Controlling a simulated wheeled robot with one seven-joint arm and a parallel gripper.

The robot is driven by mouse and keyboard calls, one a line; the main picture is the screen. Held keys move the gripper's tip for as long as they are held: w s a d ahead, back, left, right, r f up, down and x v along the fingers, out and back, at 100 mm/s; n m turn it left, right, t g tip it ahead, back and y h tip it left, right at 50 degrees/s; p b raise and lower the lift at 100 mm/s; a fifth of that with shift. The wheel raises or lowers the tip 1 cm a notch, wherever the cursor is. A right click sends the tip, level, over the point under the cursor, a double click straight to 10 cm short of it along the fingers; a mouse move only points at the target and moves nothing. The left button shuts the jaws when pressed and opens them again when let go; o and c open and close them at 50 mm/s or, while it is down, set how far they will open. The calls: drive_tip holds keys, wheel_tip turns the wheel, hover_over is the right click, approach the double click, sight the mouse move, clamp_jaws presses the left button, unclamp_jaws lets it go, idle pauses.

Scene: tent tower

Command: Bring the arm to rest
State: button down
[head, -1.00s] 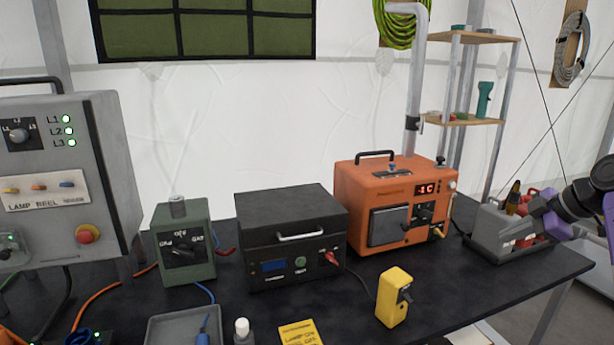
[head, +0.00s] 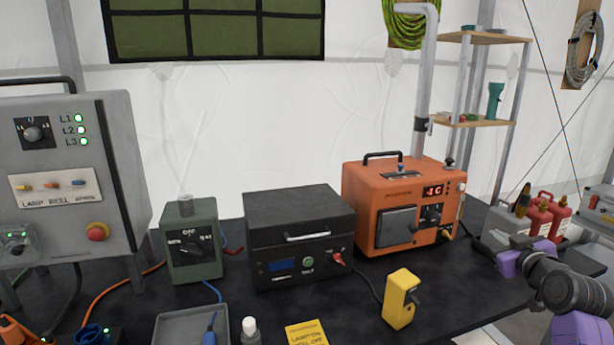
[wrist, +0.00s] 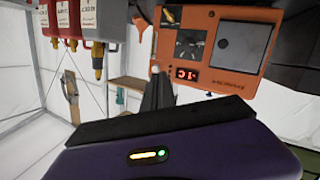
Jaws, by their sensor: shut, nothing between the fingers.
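My gripper (wrist: 159,82) shows in the wrist view as a narrow dark pair of fingers, closed together with nothing between them. It points toward the orange heater-like box (wrist: 225,70), which appears upside down there with its red display lit. In the head view my purple and dark arm (head: 562,285) is folded at the right edge of the black table. The fingertips cannot be made out in that view.
The black table (head: 340,300) bears a green switch box (head: 191,250), a black case (head: 298,228), the orange box (head: 375,195), a yellow device (head: 400,300) and a grey tray (head: 175,328). A grey panel (head: 70,150) stands left. A shelf (head: 475,122) stands behind.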

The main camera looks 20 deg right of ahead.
drive_tip(key=s+a+f+m+t, duration=0.1)
drive_tip(key=s+a+f, duration=0.35)
drive_tip(key=a, duration=0.25)
drive_tip(key=s+a+f+m+t+h, duration=0.1)
drive_tip(key=s+a+f+m, duration=0.15)
drive_tip(key=s+a, duration=0.45)
drive_tip(key=s+a+f+m+t, duration=0.1)
drive_tip(key=s+a+f, duration=0.35)
drive_tip(key=a, duration=0.35)
drive_tip(key=s+a+n+g+y, duration=0.1)
drive_tip(key=s+a+y, duration=0.1)
drive_tip(key=s+a, duration=0.4)
drive_tip(key=s+a+f+n+g+y, duration=0.1)
drive_tip(key=s+a, duration=0.5)
drive_tip(key=s, duration=0.8)
drive_tip(key=s+a+f+n+g+y, duration=0.1)
drive_tip(key=s+a+n+y, duration=0.1)
drive_tip(key=s+a+y, duration=0.2)
drive_tip(key=s+a, duration=0.3)
drive_tip(key=s, duration=0.3)
drive_tip(key=shift+n, duration=0.35)
